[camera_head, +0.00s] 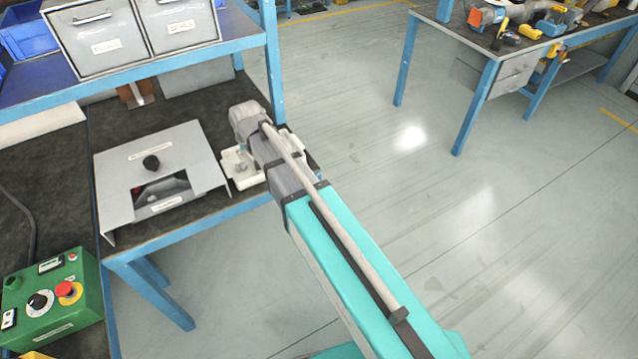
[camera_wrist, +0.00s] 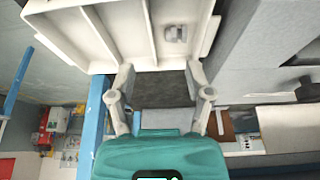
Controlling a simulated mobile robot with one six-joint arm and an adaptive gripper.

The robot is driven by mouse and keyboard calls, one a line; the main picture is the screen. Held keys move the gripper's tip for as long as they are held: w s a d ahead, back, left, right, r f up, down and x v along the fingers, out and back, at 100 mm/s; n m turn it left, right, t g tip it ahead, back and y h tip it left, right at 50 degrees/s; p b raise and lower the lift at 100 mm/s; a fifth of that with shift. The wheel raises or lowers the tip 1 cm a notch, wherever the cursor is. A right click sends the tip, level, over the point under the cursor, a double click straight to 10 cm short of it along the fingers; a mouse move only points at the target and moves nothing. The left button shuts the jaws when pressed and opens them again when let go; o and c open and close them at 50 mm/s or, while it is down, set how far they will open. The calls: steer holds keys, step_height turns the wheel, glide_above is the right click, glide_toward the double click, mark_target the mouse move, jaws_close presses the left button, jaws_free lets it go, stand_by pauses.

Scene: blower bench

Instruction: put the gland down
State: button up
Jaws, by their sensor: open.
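A small grey piece, which looks like the gland (camera_wrist: 175,34), lies in one compartment of a white divided tray (camera_wrist: 80,30) in the wrist view. My gripper (camera_wrist: 161,76) is open, with nothing between its fingers, and the piece lies beyond the fingertips, apart from them. In the head view the white tray (camera_head: 246,181) sits at the right end of the dark bench, and my arm covers part of it. A small grey shape (camera_head: 241,167) shows in it. My fingers are hidden there behind my wrist.
A grey sheet-metal housing (camera_head: 180,150) with a black knob stands left of the tray. A green control box (camera_head: 52,305) with a red button is at the lower left. Grey drawers (camera_head: 130,35) sit on the shelf above, beside a blue post (camera_head: 270,60).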

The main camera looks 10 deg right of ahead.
steer(key=s+d+f+m+g, duration=0.1)
steer(key=s+d+m+g, duration=0.1)
steer(key=s+d, duration=1.7)
steer(key=shift+d+m+g+h, duration=0.25)
steer(key=shift+m+g+h, duration=0.15)
steer(key=shift+g, duration=0.5)
steer(key=shift+c, duration=0.6)
